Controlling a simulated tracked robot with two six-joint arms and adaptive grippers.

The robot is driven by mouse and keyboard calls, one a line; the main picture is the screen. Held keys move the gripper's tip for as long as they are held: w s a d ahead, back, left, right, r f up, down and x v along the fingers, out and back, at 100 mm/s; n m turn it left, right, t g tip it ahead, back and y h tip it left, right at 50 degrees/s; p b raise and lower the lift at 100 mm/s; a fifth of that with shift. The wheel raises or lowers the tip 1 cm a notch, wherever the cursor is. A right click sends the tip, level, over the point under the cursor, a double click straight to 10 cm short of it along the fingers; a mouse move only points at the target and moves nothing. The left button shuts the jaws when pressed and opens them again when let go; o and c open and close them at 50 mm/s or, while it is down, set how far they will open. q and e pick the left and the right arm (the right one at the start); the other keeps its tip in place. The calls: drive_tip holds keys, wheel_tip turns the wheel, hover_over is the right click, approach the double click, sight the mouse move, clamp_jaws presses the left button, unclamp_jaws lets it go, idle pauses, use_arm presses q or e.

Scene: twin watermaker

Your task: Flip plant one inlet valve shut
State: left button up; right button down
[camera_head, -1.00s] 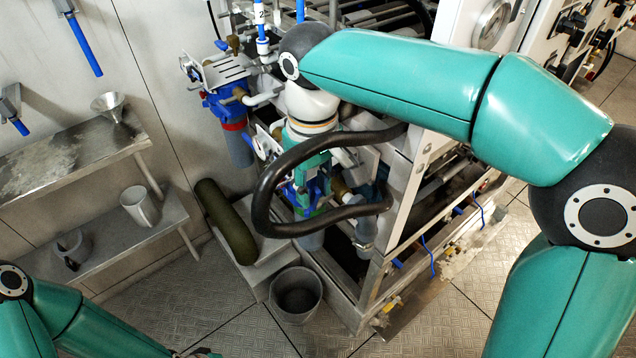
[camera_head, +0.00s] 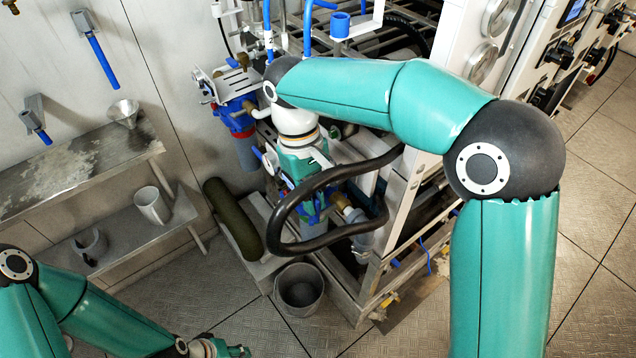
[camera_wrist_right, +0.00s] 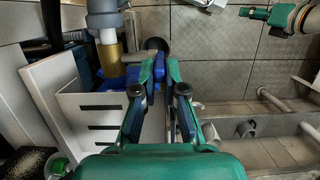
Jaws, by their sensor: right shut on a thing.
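My right gripper (camera_head: 298,168) is beside the lower blue filter unit (camera_head: 318,212) at the frame's near corner, partly hidden by a thick black hose. In the right wrist view its fingers (camera_wrist_right: 160,72) are closed on a small blue valve handle (camera_wrist_right: 159,66), next to a brass fitting (camera_wrist_right: 111,60) and a grey pipe. The handle's exact angle is hard to tell. A second filter unit with a red band (camera_head: 241,122) stands further back, on the wall side. My left gripper (camera_head: 232,351) is at the bottom edge, away from the valves; its jaws are too small to judge.
The black hose (camera_head: 278,205) loops in front of the unit. The tiled floor in front is open.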

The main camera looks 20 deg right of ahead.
drive_tip(key=shift+w+r, duration=0.1)
drive_tip(key=shift+w, duration=0.05)
drive_tip(key=c, duration=1.3)
unclamp_jaws()
drive_tip(key=shift+o, duration=0.3)
drive_tip(key=v, duration=1.2)
drive_tip(key=shift+w+a, duration=0.1)
